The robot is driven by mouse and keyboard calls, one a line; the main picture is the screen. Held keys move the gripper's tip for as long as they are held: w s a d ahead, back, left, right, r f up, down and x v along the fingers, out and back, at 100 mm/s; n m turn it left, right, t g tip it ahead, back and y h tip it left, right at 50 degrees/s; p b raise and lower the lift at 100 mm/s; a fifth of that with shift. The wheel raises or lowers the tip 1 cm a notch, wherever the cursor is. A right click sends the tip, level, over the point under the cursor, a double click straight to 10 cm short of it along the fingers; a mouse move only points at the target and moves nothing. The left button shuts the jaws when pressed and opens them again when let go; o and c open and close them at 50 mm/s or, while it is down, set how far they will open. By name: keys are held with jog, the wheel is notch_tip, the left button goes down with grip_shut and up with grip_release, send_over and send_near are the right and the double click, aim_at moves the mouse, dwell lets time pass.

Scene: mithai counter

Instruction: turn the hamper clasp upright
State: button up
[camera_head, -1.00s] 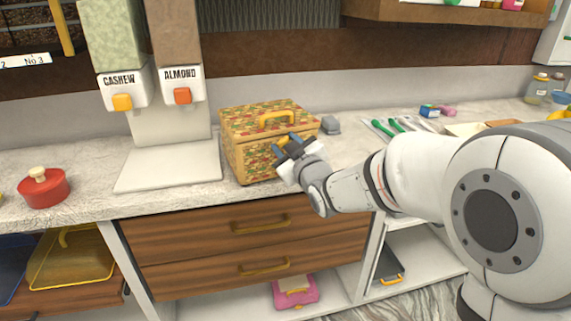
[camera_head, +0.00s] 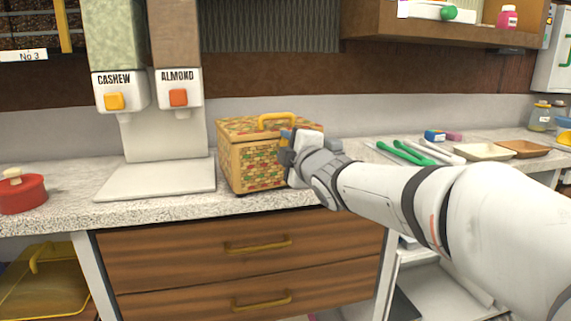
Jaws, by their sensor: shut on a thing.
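The hamper (camera_head: 252,165) is a woven box in green, red and tan with a yellow handle (camera_head: 276,119) on its lid. It stands on the counter with the lid down. My gripper (camera_head: 287,151) is against the right part of the hamper's front face, at about the height of the lid seam. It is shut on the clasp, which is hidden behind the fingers. I cannot see the clasp's angle.
The cashew dispenser (camera_head: 118,91) and almond dispenser (camera_head: 178,89) stand left of the hamper over a white board (camera_head: 157,180). A red pot (camera_head: 22,194) is at far left. Green-handled tools (camera_head: 405,153) and shallow trays (camera_head: 484,152) lie to the right. Drawers (camera_head: 200,250) are below.

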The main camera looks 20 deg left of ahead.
jog(key=shift+f+n+b, duration=0.1)
jog(key=shift+n+b, duration=0.85)
jog(key=shift+n, duration=0.05)
jog(key=o, duration=1)
jog(key=p+v, duration=0.1)
jog(key=v, duration=0.6)
jog(key=shift+s+d, duration=0.25)
jog(key=shift+s, duration=0.05)
